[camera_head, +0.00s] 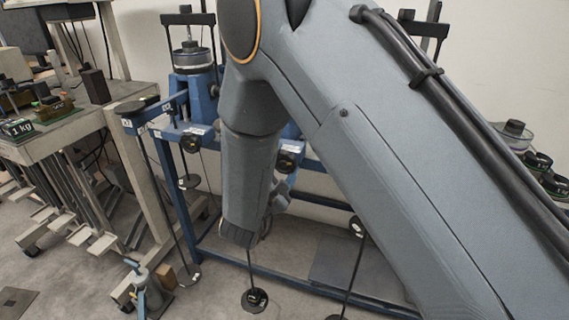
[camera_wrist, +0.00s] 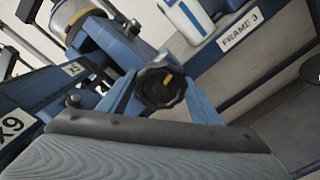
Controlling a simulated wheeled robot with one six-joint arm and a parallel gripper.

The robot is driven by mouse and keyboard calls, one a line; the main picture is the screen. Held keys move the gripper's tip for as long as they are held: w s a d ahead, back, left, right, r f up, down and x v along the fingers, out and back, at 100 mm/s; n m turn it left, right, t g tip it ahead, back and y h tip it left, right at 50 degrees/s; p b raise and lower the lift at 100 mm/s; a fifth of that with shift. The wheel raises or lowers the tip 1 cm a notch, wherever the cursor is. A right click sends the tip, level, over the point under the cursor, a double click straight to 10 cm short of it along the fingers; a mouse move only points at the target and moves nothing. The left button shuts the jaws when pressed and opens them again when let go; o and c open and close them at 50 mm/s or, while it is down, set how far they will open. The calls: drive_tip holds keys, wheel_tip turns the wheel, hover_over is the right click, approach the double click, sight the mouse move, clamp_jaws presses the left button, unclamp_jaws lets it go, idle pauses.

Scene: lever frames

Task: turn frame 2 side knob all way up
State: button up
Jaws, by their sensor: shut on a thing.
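A black lobed knob (camera_wrist: 161,86) with a yellow mark sits in the middle of the wrist view. My gripper (camera_wrist: 160,98) has a blue-grey finger on each side of it and is shut on it. The yellow mark lies on the knob's upper part. In the head view the knob (camera_head: 288,161) shows on the middle blue frame, just right of my forearm, and my gripper (camera_head: 281,190) is below it, partly hidden by my wrist. My arm hides much of this frame. No frame 2 label is readable.
A bench (camera_head: 70,135) with weights is at far left. Hanging rods reach near the floor.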

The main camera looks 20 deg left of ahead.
sight(283, 164)
drive_tip(key=shift+f+b, duration=0.3)
drive_tip(key=shift+b, duration=0.05)
drive_tip(key=o, duration=1.3)
drive_tip(key=shift+w+r, duration=0.1)
drive_tip(key=shift+o, duration=0.2)
drive_tip(key=s+p, duration=0.4)
drive_tip(key=shift+s+a+r, duration=0.2)
drive_tip(key=shift+s, duration=0.15)
drive_tip(key=shift+s+p, duration=0.35)
drive_tip(key=shift+s, duration=0.3)
drive_tip(key=shift+f, duration=0.1)
drive_tip(key=shift+o, duration=0.3)
